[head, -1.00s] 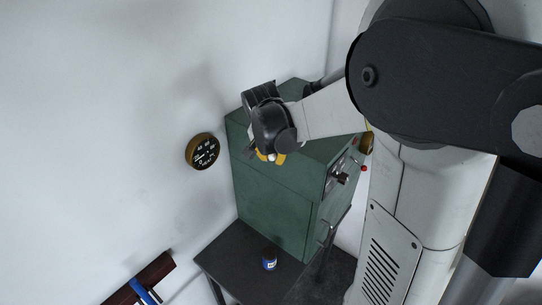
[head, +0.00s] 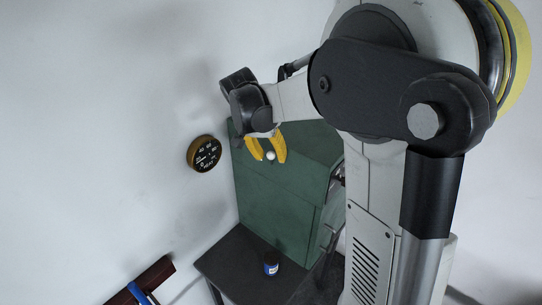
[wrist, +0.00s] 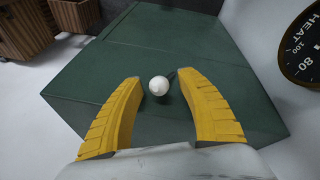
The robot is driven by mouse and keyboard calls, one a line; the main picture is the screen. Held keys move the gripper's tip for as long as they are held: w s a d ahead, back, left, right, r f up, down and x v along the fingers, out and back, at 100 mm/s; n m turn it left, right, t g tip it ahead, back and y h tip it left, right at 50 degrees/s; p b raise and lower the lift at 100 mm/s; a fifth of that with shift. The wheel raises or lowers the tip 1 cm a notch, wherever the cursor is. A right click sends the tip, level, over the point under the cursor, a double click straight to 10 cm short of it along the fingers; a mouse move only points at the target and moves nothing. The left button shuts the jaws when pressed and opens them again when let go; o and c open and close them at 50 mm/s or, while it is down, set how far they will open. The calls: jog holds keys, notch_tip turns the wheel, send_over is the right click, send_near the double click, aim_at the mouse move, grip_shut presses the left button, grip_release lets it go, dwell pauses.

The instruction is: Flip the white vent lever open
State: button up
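The white round knob of the vent lever (wrist: 159,86) stands over the top of the green cabinet, with a short dark stem visible beside it in the wrist view. In the head view the white knob (head: 270,155) shows between the yellow fingers. My gripper (wrist: 161,84) is open, with one finger on each side of the knob and a visible gap to both. It also shows in the head view (head: 268,158), pointing down at the cabinet (head: 275,200). The lever's base is mostly hidden.
The cabinet stands on a dark table (head: 230,262) with a small blue-labelled jar (head: 271,264) in front. A round heat gauge (head: 204,153) is on the white wall to the left. Wooden crates (wrist: 35,25) stand on the floor beyond the cabinet.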

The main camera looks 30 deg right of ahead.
jog(key=shift+r, duration=0.1)
jog(key=v, duration=1.1)
jog(key=shift+r, duration=0.4)
jog(key=shift+a+f, duration=0.1)
jog(key=shift+a, duration=0.05)
